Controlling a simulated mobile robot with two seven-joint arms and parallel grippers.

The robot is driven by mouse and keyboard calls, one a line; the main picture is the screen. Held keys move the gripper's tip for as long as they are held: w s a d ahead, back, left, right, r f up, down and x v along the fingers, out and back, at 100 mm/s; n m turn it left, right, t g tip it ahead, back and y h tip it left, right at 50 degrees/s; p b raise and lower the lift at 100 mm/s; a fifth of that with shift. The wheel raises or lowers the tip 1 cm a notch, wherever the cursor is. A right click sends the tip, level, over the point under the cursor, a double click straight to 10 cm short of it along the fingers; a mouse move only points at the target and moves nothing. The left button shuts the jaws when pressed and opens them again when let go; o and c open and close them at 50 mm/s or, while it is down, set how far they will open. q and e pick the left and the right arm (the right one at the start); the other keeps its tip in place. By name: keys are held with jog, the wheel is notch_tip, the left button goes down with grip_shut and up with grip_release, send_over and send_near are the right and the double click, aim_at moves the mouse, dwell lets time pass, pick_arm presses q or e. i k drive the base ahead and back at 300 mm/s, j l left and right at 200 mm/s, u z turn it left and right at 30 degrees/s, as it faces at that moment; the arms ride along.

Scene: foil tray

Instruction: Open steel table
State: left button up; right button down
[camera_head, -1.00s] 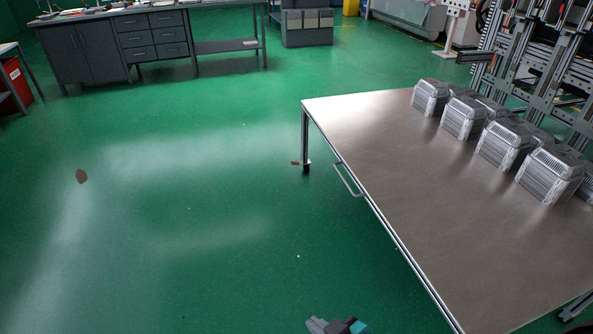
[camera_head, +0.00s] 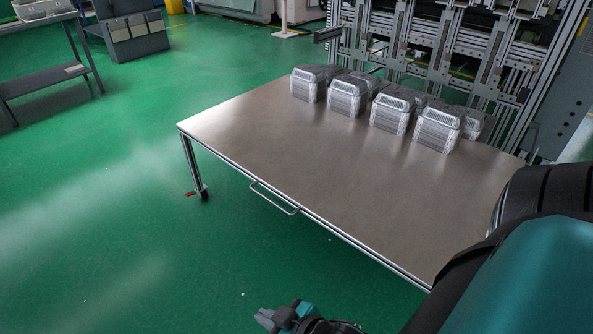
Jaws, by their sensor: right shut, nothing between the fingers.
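The steel table (camera_head: 300,160) stands in the middle of the view, with a brushed top and a metal frame. A U-shaped handle (camera_head: 272,198) sticks out below its front edge. My right gripper (camera_head: 268,317) shows at the bottom edge, below and apart from the handle, shut and empty. My right arm fills the lower right corner and hides the near right end of the table. My left gripper is out of view. I see no open drawer at the table.
Several stacks of foil trays (camera_head: 347,97) stand along the table's back edge. A metal frame structure (camera_head: 440,60) rises behind it. A grey side table (camera_head: 45,72) and a grey cabinet (camera_head: 132,35) stand at the upper left. The green floor (camera_head: 110,190) at the left is clear.

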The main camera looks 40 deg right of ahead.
aim_at(409, 206)
jog(key=i+l+z, duration=0.15)
jog(key=i+z, duration=0.25)
jog(key=i+l+z, duration=0.15)
jog(key=z, duration=0.2)
jog(key=i+z, duration=0.4)
jog(key=i+l+z, duration=0.2)
jog(key=i+z, duration=0.2)
jog(key=i, duration=0.1)
